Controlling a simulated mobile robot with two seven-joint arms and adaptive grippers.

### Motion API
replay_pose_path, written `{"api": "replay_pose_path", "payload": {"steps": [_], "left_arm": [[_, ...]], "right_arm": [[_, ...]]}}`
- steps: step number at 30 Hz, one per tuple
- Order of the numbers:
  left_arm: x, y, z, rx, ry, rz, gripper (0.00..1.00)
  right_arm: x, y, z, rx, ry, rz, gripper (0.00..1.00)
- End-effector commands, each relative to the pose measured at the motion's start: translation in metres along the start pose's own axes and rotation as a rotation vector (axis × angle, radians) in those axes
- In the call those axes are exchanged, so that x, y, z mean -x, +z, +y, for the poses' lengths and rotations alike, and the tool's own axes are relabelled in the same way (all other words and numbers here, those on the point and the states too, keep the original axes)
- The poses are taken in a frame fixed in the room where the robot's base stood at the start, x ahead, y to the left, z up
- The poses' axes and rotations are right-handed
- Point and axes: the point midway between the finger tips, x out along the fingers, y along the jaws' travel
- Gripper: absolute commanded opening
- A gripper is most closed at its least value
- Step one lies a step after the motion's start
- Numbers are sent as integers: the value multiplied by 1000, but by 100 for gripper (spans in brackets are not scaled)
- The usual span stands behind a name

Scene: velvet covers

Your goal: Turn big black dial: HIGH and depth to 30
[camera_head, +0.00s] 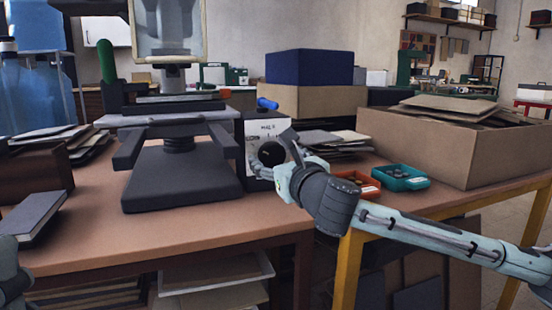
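A control box (252,132) with a white, marked front panel stands at the right of a black press-like machine (180,175) on the table. The big black dial (271,153) is a round knob on that panel. My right gripper (272,164) is at the dial, with its fingers beside it. Whether they touch or grip it I cannot tell. The fingers and wrist hide part of the panel, and the dial's setting and the scale are too small to read. A part of my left arm shows at the lower left edge; its gripper fingers do not show.
A blue cylinder (267,104) lies on top of the control box. A red tray (358,183) and a teal tray (400,178) sit right of my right wrist. A large cardboard box (450,150) stands behind them. The table front (190,225) is clear.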

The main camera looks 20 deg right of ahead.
Motion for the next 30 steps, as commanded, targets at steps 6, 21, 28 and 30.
{"api": "replay_pose_path", "payload": {"steps": [6, 21, 28, 30], "left_arm": [[0, 0, 0, 0, 0, 0, 72], [-6, -4, 0, 0, -4, 0, 72], [-7, 24, 1, 14, -28, -189, 72], [-8, 38, 2, 19, -28, -271, 72]], "right_arm": [[0, 0, 0, 0, -1, 0, 36], [0, 1, -1, -73, -1, 3, 22], [0, 2, 0, -236, 1, 4, 22], [0, 2, -1, -299, 1, 5, 22]]}}
